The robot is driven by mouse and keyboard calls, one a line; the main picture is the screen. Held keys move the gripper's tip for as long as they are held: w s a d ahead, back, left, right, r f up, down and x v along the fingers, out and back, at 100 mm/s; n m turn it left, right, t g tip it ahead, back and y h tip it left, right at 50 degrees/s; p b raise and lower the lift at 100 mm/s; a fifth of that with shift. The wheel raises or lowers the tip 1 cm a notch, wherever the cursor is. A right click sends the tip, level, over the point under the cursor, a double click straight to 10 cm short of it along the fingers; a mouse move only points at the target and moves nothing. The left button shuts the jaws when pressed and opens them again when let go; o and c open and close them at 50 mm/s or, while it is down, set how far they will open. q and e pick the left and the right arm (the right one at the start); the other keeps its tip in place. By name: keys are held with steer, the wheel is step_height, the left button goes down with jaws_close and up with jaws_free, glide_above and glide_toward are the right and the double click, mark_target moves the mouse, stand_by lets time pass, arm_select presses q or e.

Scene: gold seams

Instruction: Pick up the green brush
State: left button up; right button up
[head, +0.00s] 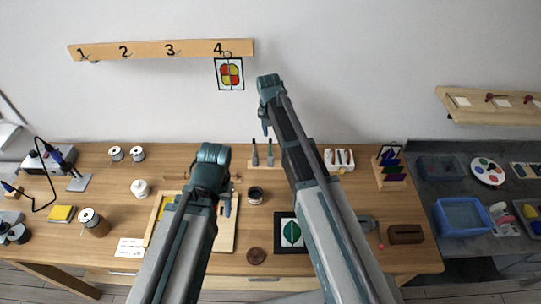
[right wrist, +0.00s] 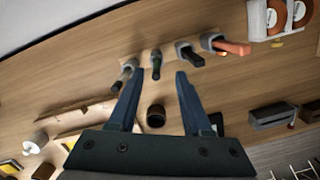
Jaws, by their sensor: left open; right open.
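The green brush (head: 270,154) stands upright in a small wooden rack (head: 258,165) at the back of the workbench, beside a darker tool (head: 255,154). In the right wrist view the green brush (right wrist: 156,64) shows between and just beyond my open fingertips, apart from them. My right gripper (head: 266,128) is raised, pointing down above and behind the bench, empty. It also shows in the right wrist view (right wrist: 160,73). My left gripper (head: 227,202) is open and empty over the middle of the bench, left of a dark jar (head: 255,195).
In the right wrist view, a black-handled tool (right wrist: 190,54) and an orange-handled tool (right wrist: 231,46) stand close right of the green brush. A stained-glass panel hangs (head: 229,74) from the wall rail (head: 150,50). A dark-framed green leaf panel (head: 290,233) lies near my right arm.

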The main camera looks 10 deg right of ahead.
mark_target(270, 140)
steer(key=f+b, duration=0.4)
steer(key=shift+a+f, duration=0.2)
steer(key=shift+a, duration=0.2)
steer(key=shift+d+f+b, duration=0.1)
steer(key=shift+f+b, duration=0.4)
steer(key=shift+b, duration=0.2)
steer(key=shift+r, duration=0.15)
steer(key=shift+c, duration=0.2)
jaws_close()
